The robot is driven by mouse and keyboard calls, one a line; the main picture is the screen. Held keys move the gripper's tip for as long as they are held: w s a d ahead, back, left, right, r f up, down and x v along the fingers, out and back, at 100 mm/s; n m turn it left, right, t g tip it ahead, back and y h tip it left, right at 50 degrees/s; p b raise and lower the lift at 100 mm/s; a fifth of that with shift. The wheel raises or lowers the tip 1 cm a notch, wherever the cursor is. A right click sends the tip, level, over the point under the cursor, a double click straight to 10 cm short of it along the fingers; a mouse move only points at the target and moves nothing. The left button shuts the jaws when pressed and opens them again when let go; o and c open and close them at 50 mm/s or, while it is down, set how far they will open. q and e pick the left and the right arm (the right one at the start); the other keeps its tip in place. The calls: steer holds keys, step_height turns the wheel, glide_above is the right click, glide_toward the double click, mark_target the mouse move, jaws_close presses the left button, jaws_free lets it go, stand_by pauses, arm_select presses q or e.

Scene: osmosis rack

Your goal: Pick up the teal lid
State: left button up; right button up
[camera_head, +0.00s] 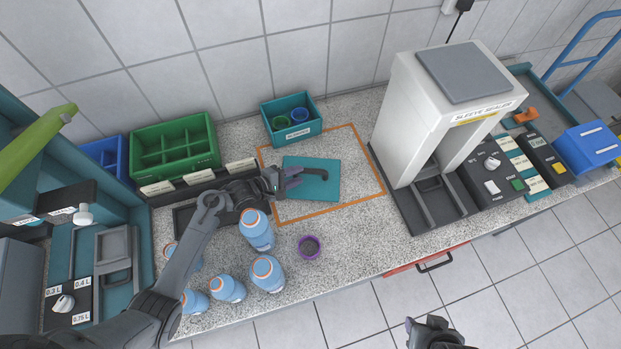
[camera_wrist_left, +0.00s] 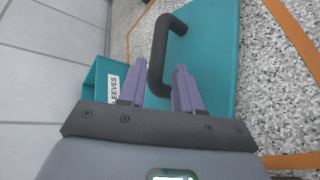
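The teal lid (camera_head: 322,188) lies flat on the speckled counter inside an orange outline, and its flat plate also shows in the left wrist view (camera_wrist_left: 215,45). It has a black bar handle (camera_head: 309,172). My left gripper (camera_head: 290,181) is over the lid's left part, by the handle's left end. In the left wrist view its purple fingers (camera_wrist_left: 155,88) are apart, with the near end of the handle (camera_wrist_left: 160,50) showing between them. I cannot tell whether they touch it. My right gripper (camera_head: 428,326) is at the bottom edge, away from the counter, its fingers mostly hidden.
A teal sleeve bin (camera_head: 301,132) with round items stands behind the lid. Several blue-and-white bottles (camera_head: 256,231) and a purple ring-like cup (camera_head: 309,247) stand in front. A green divided crate (camera_head: 176,149) is at left, a white sleeve sealer (camera_head: 420,120) at right.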

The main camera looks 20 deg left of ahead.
mark_target(305, 172)
arm_select(q)
steer(key=shift+b+x, duration=0.4)
steer(key=shift+x, duration=2.4)
steer(key=shift+d+r, duration=0.15)
steer(key=shift+r, duration=0.05)
steer(key=shift+c, duration=0.3)
jaws_close()
